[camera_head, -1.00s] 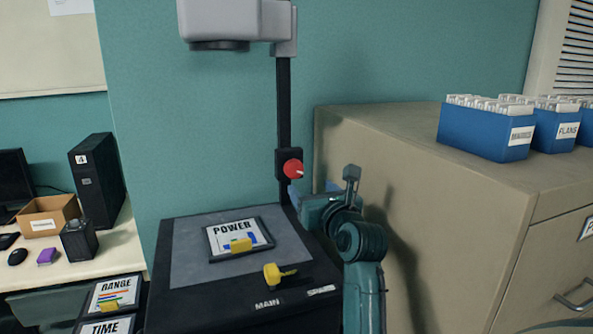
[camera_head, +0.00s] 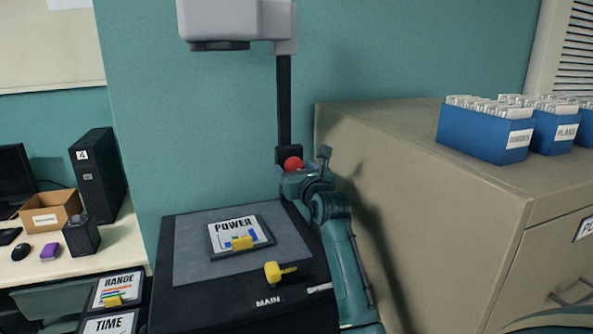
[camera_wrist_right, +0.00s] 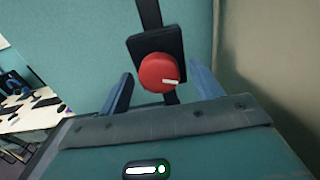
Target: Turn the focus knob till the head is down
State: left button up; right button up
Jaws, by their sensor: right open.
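The red focus knob (camera_head: 293,163) sits on a black block on the projector's post (camera_head: 285,100). The grey projector head (camera_head: 235,20) is high on the post, well above the stage (camera_head: 185,255). My right gripper (camera_head: 290,178) is just in front of the knob and hides its lower part. In the right wrist view the knob (camera_wrist_right: 158,72) shows between the two open blue fingers (camera_wrist_right: 160,88), apart from both. Its white mark points right and slightly down. My left gripper is not in view.
A framed POWER slide (camera_head: 215,246) with a yellow clip lies on the stage. A yellow switch (camera_head: 280,272) sits at the stage's front. A beige cabinet (camera_head: 430,210) stands close on the right, with blue file boxes (camera_head: 480,135) on top. A desk is at left.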

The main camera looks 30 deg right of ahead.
jog(key=shift+c, duration=0.4)
jog(key=c, duration=0.9)
jog(key=shift+n, duration=0.3)
jog(key=n, duration=0.9)
jog(key=shift+d, duration=0.1)
jog(key=n, duration=1.3)
jog(key=shift+r+n, duration=0.1)
jog(key=shift+n, duration=0.2)
